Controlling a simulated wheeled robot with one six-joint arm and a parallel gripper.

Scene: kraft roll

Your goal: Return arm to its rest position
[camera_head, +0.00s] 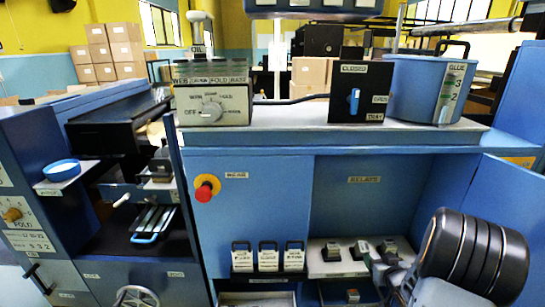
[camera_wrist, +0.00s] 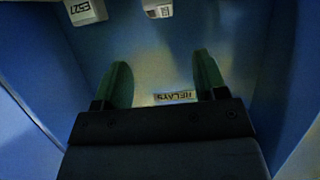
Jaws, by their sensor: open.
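My gripper (camera_wrist: 163,78) is open and empty in the wrist view, with two green fingers spread apart. It faces into the open blue relay compartment (camera_head: 346,205), where the RELAYS label (camera_wrist: 175,97) shows upside down between the fingers. In the head view my arm comes in from the lower right, and its end is low in front of the compartment, close to the relay blocks (camera_head: 332,251) on the pale shelf. Contact between the fingers and the blocks cannot be told from the head view. In the wrist view a block (camera_wrist: 86,11) is apart from the fingers.
The open cabinet door (camera_head: 505,205) stands at the right, behind my arm. A red stop button (camera_head: 206,188) sticks out left of the compartment. Several labelled plug blocks (camera_head: 268,257) stand beside it. The glue bucket (camera_head: 428,88) and dial box (camera_head: 212,104) stand on top.

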